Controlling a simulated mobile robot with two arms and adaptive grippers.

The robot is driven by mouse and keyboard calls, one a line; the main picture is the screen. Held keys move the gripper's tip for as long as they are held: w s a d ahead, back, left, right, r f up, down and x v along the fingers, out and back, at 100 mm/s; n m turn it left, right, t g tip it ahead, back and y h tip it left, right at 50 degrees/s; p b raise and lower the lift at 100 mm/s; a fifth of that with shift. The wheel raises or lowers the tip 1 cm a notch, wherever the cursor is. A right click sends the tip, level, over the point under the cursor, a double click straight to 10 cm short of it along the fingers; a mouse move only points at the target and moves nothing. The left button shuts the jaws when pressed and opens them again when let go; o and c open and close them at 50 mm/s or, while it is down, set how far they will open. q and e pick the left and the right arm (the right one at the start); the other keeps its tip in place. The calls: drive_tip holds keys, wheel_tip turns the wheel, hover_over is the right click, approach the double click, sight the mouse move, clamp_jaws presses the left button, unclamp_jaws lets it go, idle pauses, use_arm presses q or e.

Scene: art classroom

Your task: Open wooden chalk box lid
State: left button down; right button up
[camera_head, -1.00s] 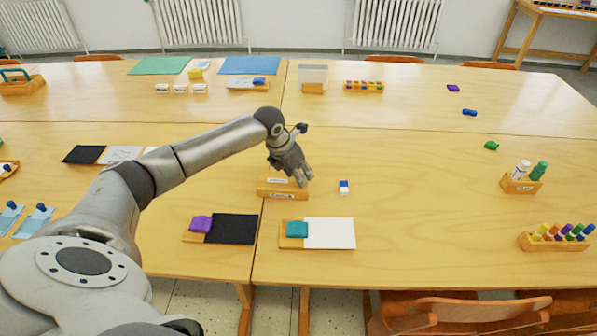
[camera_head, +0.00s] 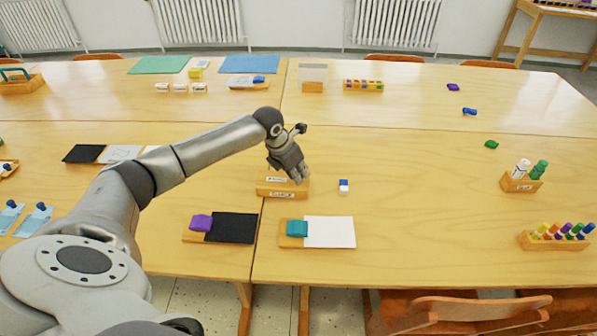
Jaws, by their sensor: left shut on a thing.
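The wooden chalk box (camera_head: 265,191) stands on the table in the middle, with a white label on its front. A second white label shows on its upper part, the lid (camera_head: 276,180). My left gripper (camera_head: 297,179) is at the right part of the lid, fingers pointing down, and is shut on it. The fingers hide part of the lid and its edge, so I cannot tell how far the lid is raised. My right gripper is not in view.
A blue and white eraser (camera_head: 344,186) lies just right of the box. In front are a black board with a purple cloth (camera_head: 201,223) and a white board with a teal cloth (camera_head: 297,229).

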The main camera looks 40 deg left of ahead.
use_arm(q)
drive_tip(key=s+a+b, duration=0.1)
drive_tip(key=s+a, duration=0.1)
drive_tip(key=a, duration=0.2)
drive_tip(key=s+a+b, duration=0.1)
drive_tip(key=s+a, duration=0.1)
drive_tip(key=a, duration=0.2)
drive_tip(key=s+a, duration=0.2)
drive_tip(key=a, duration=0.2)
drive_tip(key=shift+s+b, duration=0.4)
drive_tip(key=shift+a, duration=0.1)
drive_tip(key=c, duration=1.3)
unclamp_jaws()
drive_tip(key=shift+c, duration=0.2)
drive_tip(key=shift+r, duration=0.1)
drive_tip(key=v, duration=1.1)
drive_tip(key=shift+s+r, duration=0.3)
drive_tip(key=shift+r, duration=0.05)
